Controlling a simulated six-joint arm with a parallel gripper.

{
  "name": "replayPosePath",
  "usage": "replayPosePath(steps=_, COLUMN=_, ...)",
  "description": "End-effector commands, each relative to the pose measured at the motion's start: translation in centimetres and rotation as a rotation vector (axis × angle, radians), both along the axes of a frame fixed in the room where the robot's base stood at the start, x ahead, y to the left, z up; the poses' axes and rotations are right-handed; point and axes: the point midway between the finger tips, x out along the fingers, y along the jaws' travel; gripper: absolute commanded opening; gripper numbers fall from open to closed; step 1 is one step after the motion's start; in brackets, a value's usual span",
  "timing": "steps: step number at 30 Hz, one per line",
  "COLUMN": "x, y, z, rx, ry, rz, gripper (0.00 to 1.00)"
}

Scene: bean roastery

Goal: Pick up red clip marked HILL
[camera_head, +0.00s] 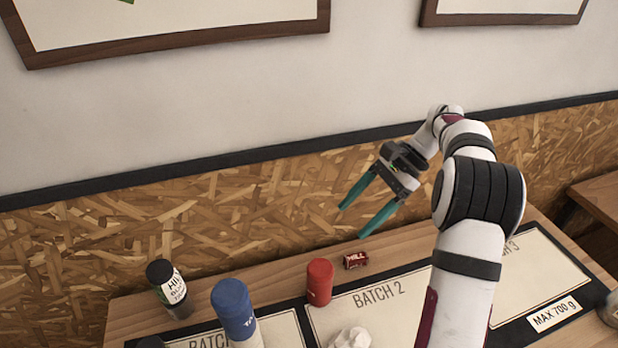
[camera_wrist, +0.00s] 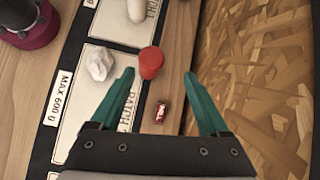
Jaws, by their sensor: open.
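The red clip (camera_head: 356,260) is small and dark red with white lettering, and it lies on the wooden table behind the BATCH 2 mat. In the wrist view the clip (camera_wrist: 161,112) lies on bare wood between the lines of my two fingers. My gripper (camera_head: 357,221) has two teal fingers, open and empty, and is in the air above the table and up from the clip. In the wrist view my gripper (camera_wrist: 160,75) shows its fingers wide apart. The BATCH 2 mat (camera_head: 395,291) is next to the clip.
A red-capped cylinder (camera_head: 319,281) stands close left of the clip and also shows in the wrist view (camera_wrist: 151,62). A crumpled white lump (camera_head: 350,338) lies on the mat. A blue cylinder (camera_head: 233,308) and a black-capped jar (camera_head: 170,287) stand left. The chipboard wall (camera_head: 250,212) rises behind.

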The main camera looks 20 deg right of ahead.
Motion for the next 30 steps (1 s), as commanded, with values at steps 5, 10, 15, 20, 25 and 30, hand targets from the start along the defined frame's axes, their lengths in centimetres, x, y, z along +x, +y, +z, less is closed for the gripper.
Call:
replayPosePath(steps=5, x=1.1, y=-11.6, z=-9.2, rx=0.24, ry=0.053, rz=-0.326, gripper=0.79)
replayPosePath(steps=10, x=-1.0, y=-15.9, z=-14.1, rx=0.372, ry=0.054, rz=-0.485, gripper=0.79)
replayPosePath(steps=15, x=-1.0, y=-15.5, z=-15.3, rx=0.398, ry=0.055, rz=-0.504, gripper=0.79)
replayPosePath(steps=20, x=0.3, y=-12.4, z=-17.0, rx=0.397, ry=0.056, rz=-0.503, gripper=0.79)
replayPosePath(steps=25, x=1.7, y=-9.1, z=-19.1, rx=0.393, ry=0.054, rz=-0.504, gripper=0.79)
replayPosePath(steps=30, x=2.4, y=-7.5, z=-20.1, rx=0.392, ry=0.053, rz=-0.504, gripper=0.79)
